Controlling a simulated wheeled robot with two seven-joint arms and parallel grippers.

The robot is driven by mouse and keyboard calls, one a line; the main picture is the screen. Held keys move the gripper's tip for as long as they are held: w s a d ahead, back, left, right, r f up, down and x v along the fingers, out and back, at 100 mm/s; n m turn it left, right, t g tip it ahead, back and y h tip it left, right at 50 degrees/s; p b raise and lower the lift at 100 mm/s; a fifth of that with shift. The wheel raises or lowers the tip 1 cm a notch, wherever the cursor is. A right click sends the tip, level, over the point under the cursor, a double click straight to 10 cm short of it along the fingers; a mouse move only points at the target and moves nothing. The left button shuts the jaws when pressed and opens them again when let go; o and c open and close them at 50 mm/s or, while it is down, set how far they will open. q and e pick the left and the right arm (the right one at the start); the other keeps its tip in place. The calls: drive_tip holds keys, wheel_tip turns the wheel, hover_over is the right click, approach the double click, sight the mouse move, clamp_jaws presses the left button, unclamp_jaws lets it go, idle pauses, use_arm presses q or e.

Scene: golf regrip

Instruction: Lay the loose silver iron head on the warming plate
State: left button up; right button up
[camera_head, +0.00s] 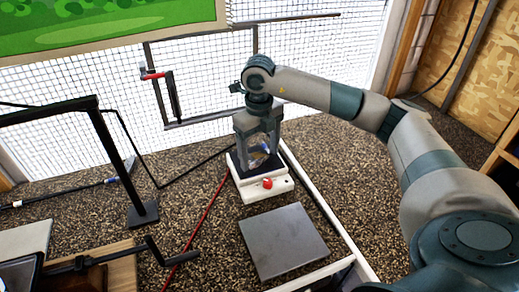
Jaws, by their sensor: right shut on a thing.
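The warming plate (252,193) looks like a white box with a dark top and a red knob on its front. My left gripper is not in view.
A flat grey square slab (284,241) lies in front of the warming plate. A black stand (142,212) and a wooden board (108,271) are at the left. A red cord (203,228) runs beside the slab. A wire mesh (200,75) closes off the back.

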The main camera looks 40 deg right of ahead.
drive_tip(key=shift+f, duration=0.2)
drive_tip(key=o, duration=1.7)
drive_tip(key=shift+r, duration=0.15)
